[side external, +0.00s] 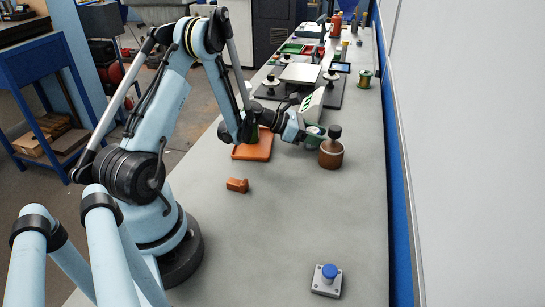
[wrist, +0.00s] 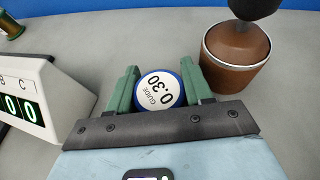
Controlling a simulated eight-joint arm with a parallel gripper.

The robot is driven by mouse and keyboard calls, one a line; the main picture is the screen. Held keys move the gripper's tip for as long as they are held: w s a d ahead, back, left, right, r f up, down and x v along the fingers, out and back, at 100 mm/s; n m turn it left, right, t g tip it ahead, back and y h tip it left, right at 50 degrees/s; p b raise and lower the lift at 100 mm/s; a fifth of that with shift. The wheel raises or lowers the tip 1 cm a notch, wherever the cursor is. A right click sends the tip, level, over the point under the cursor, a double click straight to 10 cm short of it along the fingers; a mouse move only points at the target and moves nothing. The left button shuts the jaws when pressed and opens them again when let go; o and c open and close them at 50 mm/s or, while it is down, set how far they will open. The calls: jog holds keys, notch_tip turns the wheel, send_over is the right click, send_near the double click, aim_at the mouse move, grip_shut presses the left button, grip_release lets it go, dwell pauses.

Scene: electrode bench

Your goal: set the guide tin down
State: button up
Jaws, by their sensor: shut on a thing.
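The guide tin (wrist: 159,89) is a round tin with a blue rim and a white top label reading "GUIDE 0.30". It sits between the two green fingers of my gripper (wrist: 158,88), which is shut on it. In the side external view my gripper (side external: 314,137) is low over the grey bench, just left of a brown pot with a black knob. The tin is mostly hidden by the fingers there. I cannot tell whether its underside touches the bench.
The brown pot (side external: 331,155) stands close to the fingers. A display box with green digits (wrist: 22,103) is to the left in the wrist view. An orange tray (side external: 254,150), a small orange block (side external: 237,185) and a blue-button box (side external: 327,281) lie around. The front bench is mostly clear.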

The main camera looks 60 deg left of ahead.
aim_at(318, 130)
jog(key=shift+r, duration=0.15)
jog(key=shift+r, duration=4.75)
jog(key=s+d+r+n+y, duration=0.1)
jog(key=s+d+r, duration=0.3)
jog(key=d+r, duration=0.3)
jog(key=s+d+r+n+t+y, duration=0.1)
jog(key=s+d+r, duration=0.3)
jog(key=d+r, duration=0.3)
notch_tip(318, 130, up, 5)
jog(key=shift+s+d+r, duration=0.1)
jog(key=shift+s+d, duration=0.1)
jog(key=shift+d, duration=0.1)
